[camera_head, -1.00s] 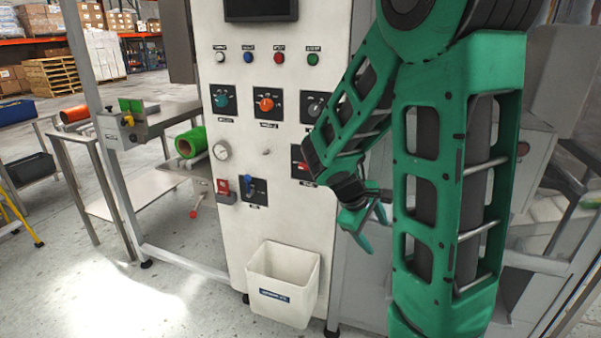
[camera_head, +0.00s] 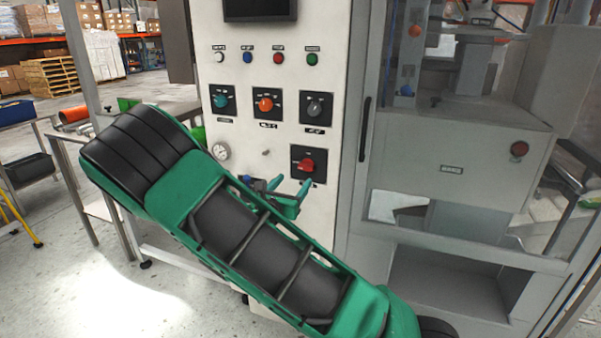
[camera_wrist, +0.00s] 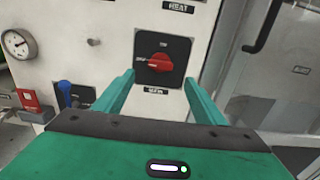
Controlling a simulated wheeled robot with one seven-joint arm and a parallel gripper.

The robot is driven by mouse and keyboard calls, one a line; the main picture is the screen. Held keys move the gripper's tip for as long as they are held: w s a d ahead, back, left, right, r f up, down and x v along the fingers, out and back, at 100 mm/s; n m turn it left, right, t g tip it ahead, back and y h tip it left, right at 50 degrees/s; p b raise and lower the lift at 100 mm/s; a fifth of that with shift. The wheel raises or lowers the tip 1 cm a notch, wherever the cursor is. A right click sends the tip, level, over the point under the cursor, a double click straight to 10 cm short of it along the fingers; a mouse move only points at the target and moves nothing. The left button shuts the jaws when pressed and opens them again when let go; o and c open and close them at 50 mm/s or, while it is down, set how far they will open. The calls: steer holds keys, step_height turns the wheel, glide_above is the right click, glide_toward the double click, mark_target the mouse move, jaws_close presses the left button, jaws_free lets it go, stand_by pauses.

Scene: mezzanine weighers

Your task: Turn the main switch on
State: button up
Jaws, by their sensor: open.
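The main switch (camera_head: 306,165) is a red rotary knob on a black square plate, low on the right side of the white panel. In the wrist view the main switch (camera_wrist: 160,62) is seen from the front, with its red handle lying roughly sideways and a "MAIN" label under the plate. My gripper (camera_head: 296,190) is open, just below and in front of the switch. In the wrist view the fingers of my gripper (camera_wrist: 158,90) stand apart on either side of the switch plate's lower part, with nothing between them. They appear not to touch the knob.
Above are a teal knob (camera_head: 221,101), an orange knob (camera_head: 265,104), a grey knob (camera_head: 315,107) and several buttons. A gauge (camera_wrist: 18,43), a red switch (camera_wrist: 31,100) and a blue lever (camera_wrist: 65,90) lie left. A door handle (camera_wrist: 264,26) is at right.

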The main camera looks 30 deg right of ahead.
mark_target(305, 168)
steer(key=x, duration=1)
steer(key=shift+w+d, duration=0.15)
steer(key=shift+d, duration=0.1)
